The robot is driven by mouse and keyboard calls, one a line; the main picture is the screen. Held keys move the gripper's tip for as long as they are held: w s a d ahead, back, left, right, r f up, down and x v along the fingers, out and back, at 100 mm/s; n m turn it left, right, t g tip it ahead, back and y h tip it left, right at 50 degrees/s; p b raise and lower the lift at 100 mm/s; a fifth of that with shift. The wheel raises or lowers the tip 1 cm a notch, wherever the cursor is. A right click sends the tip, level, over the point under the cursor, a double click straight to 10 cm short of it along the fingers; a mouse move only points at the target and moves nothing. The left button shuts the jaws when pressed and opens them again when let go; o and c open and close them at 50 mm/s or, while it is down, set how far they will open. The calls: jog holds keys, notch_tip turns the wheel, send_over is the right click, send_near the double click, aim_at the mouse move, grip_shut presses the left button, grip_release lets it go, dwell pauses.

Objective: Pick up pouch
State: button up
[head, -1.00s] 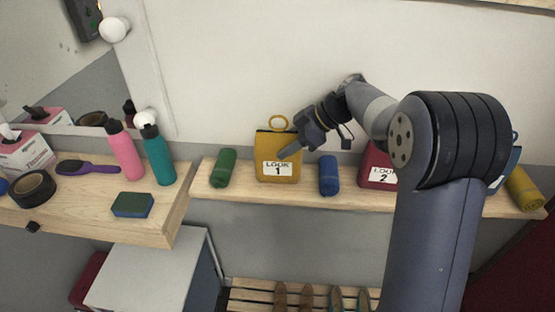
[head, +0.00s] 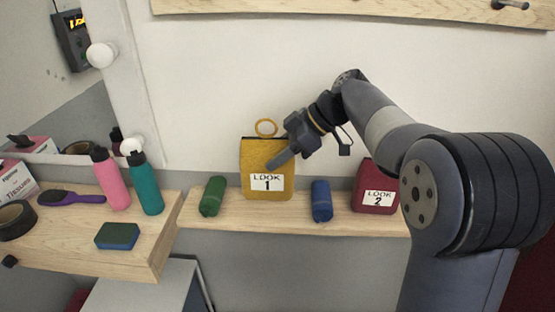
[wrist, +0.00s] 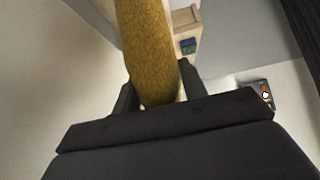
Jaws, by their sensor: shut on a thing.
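The mustard-yellow pouch (head: 253,156) has a white "LOOK 1" label and a yellow ring on top. It is upright over the wooden shelf, and its lower edge looks slightly above the shelf top. My gripper (head: 282,156) reaches in from the right and is shut on the pouch's upper part. In the wrist view the pouch (wrist: 148,50) stands between the two dark fingers of my gripper (wrist: 157,90). The far finger is hidden behind the pouch in the head view.
A green roll (head: 212,197) is left of the pouch and a blue roll (head: 321,201) right of it on the shelf (head: 235,217). A red "LOOK 2" pouch (head: 375,185) stands further right. Pink (head: 112,180) and teal (head: 146,186) bottles stand on the left counter. A wall is behind.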

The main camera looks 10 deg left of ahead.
jog(key=s+d+b, duration=0.1)
jog(key=s+b, duration=0.3)
jog(key=s, duration=1.2)
jog(key=shift+s, duration=0.35)
